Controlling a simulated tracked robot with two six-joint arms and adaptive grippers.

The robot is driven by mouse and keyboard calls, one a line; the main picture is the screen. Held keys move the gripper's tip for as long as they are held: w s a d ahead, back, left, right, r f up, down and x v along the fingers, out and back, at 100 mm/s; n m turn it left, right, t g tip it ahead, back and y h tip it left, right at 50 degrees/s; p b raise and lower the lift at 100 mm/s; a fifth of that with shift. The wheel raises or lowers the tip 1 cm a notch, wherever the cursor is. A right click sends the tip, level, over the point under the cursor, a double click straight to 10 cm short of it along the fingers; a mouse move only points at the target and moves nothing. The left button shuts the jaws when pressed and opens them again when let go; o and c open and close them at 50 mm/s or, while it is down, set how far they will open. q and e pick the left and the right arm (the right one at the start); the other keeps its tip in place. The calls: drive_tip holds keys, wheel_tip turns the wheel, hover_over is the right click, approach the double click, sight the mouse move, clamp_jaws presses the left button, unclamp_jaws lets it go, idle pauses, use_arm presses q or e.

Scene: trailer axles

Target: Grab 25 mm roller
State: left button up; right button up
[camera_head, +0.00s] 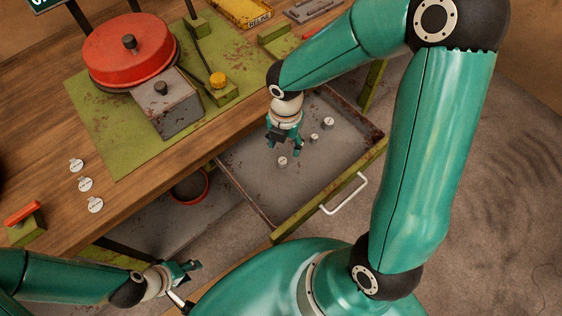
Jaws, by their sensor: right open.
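Three small grey rollers sit in the open drawer (240,165): a near roller (283,161), a middle roller (314,138) and a far roller (327,123). They differ a little in size, but their markings are too small to read, so I cannot tell which is 25 mm. My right gripper (284,151) points down into the drawer, open, its fingers just above and around the near roller in the picture. Whether it touches is not clear. My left gripper (192,268) is low at the left, away from the drawer; its finger gap is unclear.
The wooden workbench (135,208) holds a red round-lidded drum (125,55), a grey box (168,105) and several fixtures on a green plate. Three white tags (85,184) lie on the bench. The drawer's front has a white handle (345,195). Drawer walls surround the rollers.

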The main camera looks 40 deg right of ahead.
sight(283, 160)
drive_tip(key=f, duration=0.7)
drive_tip(key=shift+a+f+b, duration=0.15)
drive_tip(key=shift+a+b, duration=0.15)
drive_tip(key=shift+b, duration=0.1)
clamp_jaws()
